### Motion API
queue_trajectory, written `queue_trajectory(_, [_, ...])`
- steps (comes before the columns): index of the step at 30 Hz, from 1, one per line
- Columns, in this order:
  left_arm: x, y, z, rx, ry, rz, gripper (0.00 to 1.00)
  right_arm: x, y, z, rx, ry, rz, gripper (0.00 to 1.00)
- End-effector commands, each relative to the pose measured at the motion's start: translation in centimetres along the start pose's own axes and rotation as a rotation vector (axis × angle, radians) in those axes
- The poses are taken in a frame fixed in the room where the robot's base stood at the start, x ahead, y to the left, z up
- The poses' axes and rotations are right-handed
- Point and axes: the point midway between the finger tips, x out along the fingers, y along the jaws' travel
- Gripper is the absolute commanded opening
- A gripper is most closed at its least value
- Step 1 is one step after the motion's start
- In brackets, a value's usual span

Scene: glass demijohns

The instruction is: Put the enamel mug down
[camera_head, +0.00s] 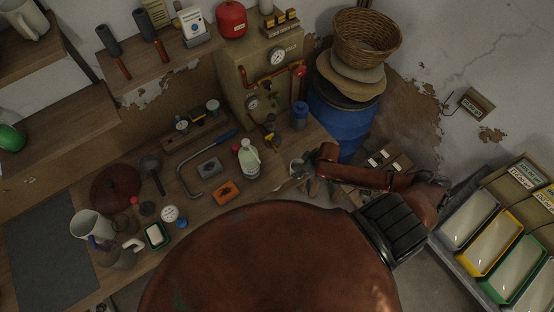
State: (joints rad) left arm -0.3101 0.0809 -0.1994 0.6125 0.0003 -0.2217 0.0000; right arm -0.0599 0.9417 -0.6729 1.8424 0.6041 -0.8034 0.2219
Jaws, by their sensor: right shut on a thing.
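The enamel mug (296,166) is a small pale shape at the right end of the wooden bench (256,205). My right gripper (304,178) is at the mug and shut on it. The fingers are small and dark here, and they and the wrist hide part of the mug. I cannot tell whether the mug's base touches the bench. My left gripper is not in view.
A white-green bottle (249,159) and an orange box (226,193) stand left of the mug. A blue bottle (300,116) is behind it. A blue barrel (340,120) stands beyond the bench end. A grey mat (45,250) lies bare at left.

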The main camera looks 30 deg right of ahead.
Motion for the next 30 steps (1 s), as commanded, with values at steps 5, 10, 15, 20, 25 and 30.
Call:
queue_trajectory(5, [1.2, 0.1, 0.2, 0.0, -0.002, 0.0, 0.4, 2.0, 0.0, -4.5, 0.0, 0.005, 0.001, 0.2])
queue_trajectory(10, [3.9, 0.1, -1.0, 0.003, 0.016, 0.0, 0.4, 3.8, 0.1, -7.8, 0.0, 0.003, 0.001, 0.2])
queue_trajectory(15, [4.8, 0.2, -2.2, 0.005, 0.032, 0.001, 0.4, 4.2, 0.1, -9.5, 0.003, -0.001, 0.001, 0.2])
queue_trajectory(20, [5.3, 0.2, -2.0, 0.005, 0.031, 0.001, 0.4, 4.4, 0.1, -10.4, 0.003, 0.001, 0.001, 0.2])
queue_trajectory(25, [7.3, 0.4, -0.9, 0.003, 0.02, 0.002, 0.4, 5.9, 0.1, -10.4, 0.003, -0.002, 0.001, 0.2])
queue_trajectory(30, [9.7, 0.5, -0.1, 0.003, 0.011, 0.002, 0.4, 7.6, 0.1, -9.6, 0.002, -0.001, 0.001, 0.2])
